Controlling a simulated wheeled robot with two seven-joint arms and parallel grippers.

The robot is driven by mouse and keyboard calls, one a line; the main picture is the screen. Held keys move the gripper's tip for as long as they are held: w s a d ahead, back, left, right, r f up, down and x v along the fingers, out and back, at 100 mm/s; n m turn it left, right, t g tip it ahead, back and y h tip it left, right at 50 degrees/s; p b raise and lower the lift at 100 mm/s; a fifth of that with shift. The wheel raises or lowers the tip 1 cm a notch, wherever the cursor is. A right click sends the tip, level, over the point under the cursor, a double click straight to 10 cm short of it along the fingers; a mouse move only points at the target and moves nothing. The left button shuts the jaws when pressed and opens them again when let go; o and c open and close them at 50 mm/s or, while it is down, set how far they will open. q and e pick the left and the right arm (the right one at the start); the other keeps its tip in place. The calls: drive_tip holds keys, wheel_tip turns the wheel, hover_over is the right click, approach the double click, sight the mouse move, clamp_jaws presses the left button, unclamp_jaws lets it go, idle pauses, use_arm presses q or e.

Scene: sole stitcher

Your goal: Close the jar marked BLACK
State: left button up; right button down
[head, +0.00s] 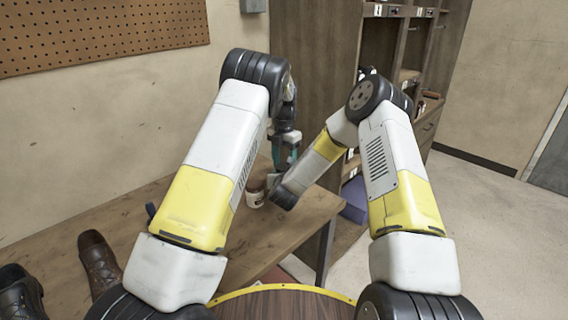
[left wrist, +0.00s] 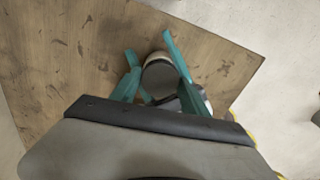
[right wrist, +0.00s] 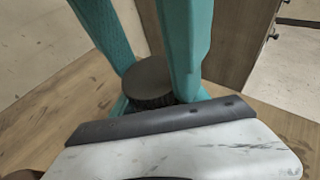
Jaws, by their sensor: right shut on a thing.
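A small jar with a pale label (head: 257,197) stands on the wooden bench in the head view; its lettering is too small to read. In the left wrist view a round jar (left wrist: 158,77) with a dark top and pale side shows between the teal fingers. My left gripper (head: 286,160) is open above the bench, its fingers apart. My right gripper (right wrist: 150,65) is shut on a dark round lid with a ridged edge (right wrist: 150,80). What is under the lid is hidden. In the head view the right fingers are mostly hidden.
The wooden bench (head: 270,240) ends at a corner just right of the jar. A tall wooden cabinet with shelves (head: 315,60) rises behind. A blue-purple box (head: 354,200) sits beyond the bench's right edge.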

use_arm(q)
drive_tip(key=shift+o, duration=1.3)
